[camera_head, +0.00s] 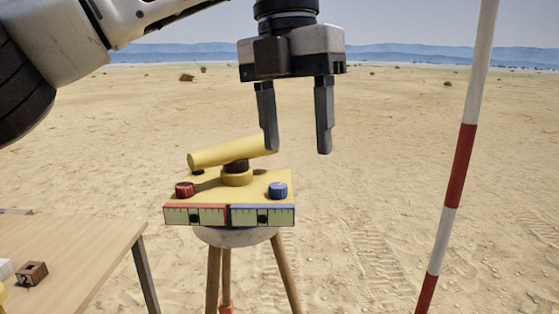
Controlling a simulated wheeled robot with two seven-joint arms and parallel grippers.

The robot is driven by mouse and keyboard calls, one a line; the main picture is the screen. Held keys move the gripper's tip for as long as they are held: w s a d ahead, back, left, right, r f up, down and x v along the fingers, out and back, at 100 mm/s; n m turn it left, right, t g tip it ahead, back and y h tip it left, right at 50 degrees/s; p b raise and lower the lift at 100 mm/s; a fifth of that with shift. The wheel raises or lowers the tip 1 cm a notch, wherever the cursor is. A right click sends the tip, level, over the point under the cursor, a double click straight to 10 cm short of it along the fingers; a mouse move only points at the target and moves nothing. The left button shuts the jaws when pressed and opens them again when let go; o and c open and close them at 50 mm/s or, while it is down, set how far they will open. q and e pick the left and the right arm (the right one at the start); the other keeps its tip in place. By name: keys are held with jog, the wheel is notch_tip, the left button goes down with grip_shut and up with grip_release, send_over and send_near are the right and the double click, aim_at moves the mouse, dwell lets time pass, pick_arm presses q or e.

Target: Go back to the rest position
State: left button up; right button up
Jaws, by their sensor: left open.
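My left gripper (296,142) hangs from the top middle of the head view, fingers pointing down. Its two fingers are apart, with nothing between them. Its left fingertip overlaps the right end of a yellow tube (225,153) in the picture; I cannot tell whether they touch. The tube lies tilted on a dark and yellow mount on a yellow instrument (255,187) with a red knob (185,190), a blue knob (278,190) and two gauges on its front. The instrument sits on a tripod (239,237). My right gripper is not in view.
A wooden table (75,250) stands at the lower left with a small brown block (32,273) and a white item (6,269) near its left side. A red and white pole (457,170) stands at the right. Open sand lies around and behind.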

pick_arm(q)
jog(key=s+d+f+m+g+h, duration=0.1)
jog(key=s+d+f+g+h, duration=0.2)
jog(key=d+f+g+h, duration=0.3)
jog(key=s+d+f+m+g+h, duration=0.1)
jog(key=s+d+f+g+h, duration=0.2)
jog(key=d+f+h, duration=0.35)
jog(key=w+a+f+n+t+h, duration=0.1)
jog(key=w+a+n+t+h, duration=0.15)
jog(key=n+t+h, duration=0.5)
jog(key=w+a+f+n+t+h, duration=0.2)
jog(key=w+n+t+h, duration=0.2)
jog(key=n+t, duration=0.6)
jog(key=w+a+f+n+t+y, duration=0.3)
jog(key=a+f+n+t+y, duration=0.85)
jog(key=n, duration=0.65)
jog(key=s+a+f+n+g+y, duration=0.2)
jog(key=s+a+f+g+y, duration=0.1)
jog(key=f, duration=0.4)
jog(key=s+a+f+n+g+y, duration=0.2)
jog(key=s+a+f+g+y, duration=0.1)
jog(key=s+f, duration=0.5)
jog(key=s+a+f+n+g+y, duration=0.2)
jog(key=s+a+f+y, duration=0.2)
jog(key=f, duration=0.4)
jog(key=shift+s+a+f+n+g, duration=0.35)
jog(key=shift+s+a, duration=0.35)
jog(key=shift+a, duration=0.55)
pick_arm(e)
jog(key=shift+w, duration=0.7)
